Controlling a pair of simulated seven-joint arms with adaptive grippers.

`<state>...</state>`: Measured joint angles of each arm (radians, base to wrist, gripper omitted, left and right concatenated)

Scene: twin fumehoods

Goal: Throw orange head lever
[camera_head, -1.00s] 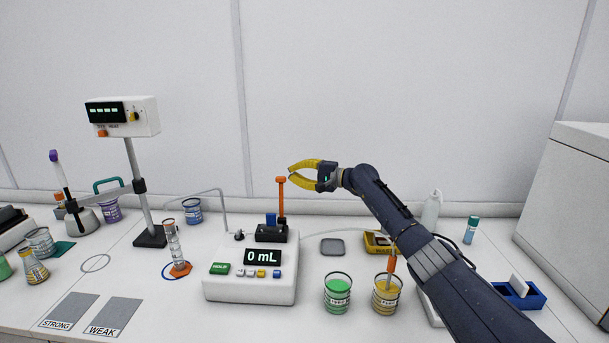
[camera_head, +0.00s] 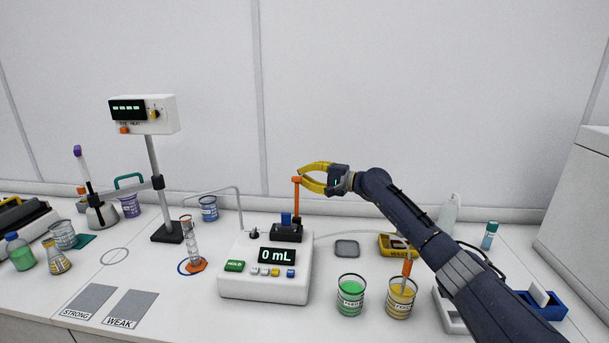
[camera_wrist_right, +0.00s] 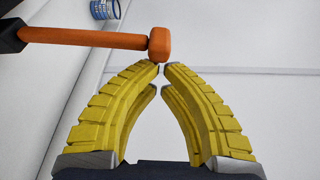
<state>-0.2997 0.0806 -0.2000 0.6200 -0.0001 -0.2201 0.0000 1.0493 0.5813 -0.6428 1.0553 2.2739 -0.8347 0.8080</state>
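The orange lever (camera_head: 297,203) stands upright from a black base (camera_head: 286,235) at the back of the white dispenser (camera_head: 264,287), with its orange head (camera_head: 296,180) on top. The wrist view also shows the orange head (camera_wrist_right: 160,45) and its shaft (camera_wrist_right: 85,38). My right gripper (camera_head: 301,179) has yellow curved fingers and is level with the head, just to its right. In the wrist view its fingertips (camera_wrist_right: 161,68) nearly meet with nothing held between them. The head lies right at the tips, touching or almost touching them. My left gripper is not in view.
The dispenser display (camera_head: 277,256) reads 0 mL. A green beaker (camera_head: 350,295) and a yellow beaker (camera_head: 401,297) stand in front, below my right arm. A stand with a meter (camera_head: 143,114) is at left. The wall (camera_head: 400,90) lies behind; the air above the bench is clear.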

